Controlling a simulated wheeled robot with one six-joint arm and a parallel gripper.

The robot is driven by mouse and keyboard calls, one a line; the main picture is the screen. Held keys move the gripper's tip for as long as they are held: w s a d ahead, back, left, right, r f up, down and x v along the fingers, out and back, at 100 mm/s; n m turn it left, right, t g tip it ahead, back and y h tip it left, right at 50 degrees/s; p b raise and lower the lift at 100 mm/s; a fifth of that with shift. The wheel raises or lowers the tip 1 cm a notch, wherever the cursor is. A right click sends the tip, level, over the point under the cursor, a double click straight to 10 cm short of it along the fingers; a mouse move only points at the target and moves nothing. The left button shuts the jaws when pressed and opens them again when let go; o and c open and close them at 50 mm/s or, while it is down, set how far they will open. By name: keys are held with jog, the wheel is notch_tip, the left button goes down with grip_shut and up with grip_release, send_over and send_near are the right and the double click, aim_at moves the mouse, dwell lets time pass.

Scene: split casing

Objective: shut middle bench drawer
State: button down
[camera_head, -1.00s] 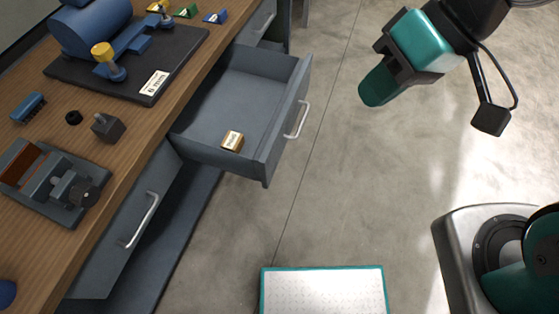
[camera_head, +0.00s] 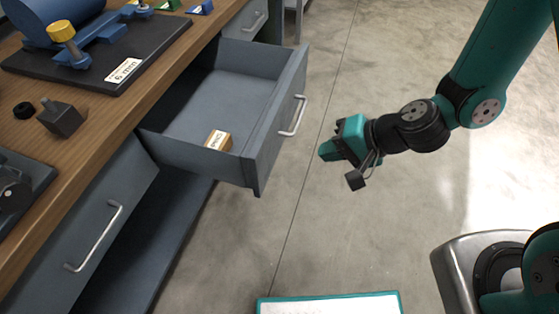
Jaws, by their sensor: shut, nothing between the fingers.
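The middle bench drawer (camera_head: 262,158) is grey and stands pulled well out from under the wooden bench top. Its front faces right and carries a pale bar handle (camera_head: 293,116). A small tan block with a label (camera_head: 218,140) lies inside, near the drawer's front corner. My gripper (camera_head: 327,150), teal and dark, is shut and empty. In the picture it is a little to the right of the drawer front and below the handle, with floor visible between them. Its fingertips point left toward the drawer.
The wooden bench top (camera_head: 108,118) holds a blue machine on a dark plate (camera_head: 98,80) and a dark block (camera_head: 60,117). A nearer drawer (camera_head: 85,225) and a farther drawer (camera_head: 246,20) look shut. A teal-edged white platform (camera_head: 330,304) is at the bottom.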

jog(key=f+b, duration=0.2)
jog(key=b, duration=0.3)
send_near(270, 158)
jog(key=x, duration=0.5)
jog(key=shift+s+d+f, duration=0.15)
jog(key=shift+s+f, duration=0.15)
jog(key=shift+f, duration=0.1)
jog(key=shift+w+a+f, duration=0.1)
jog(key=shift+w+a, duration=0.2)
jog(key=shift+a, duration=0.45)
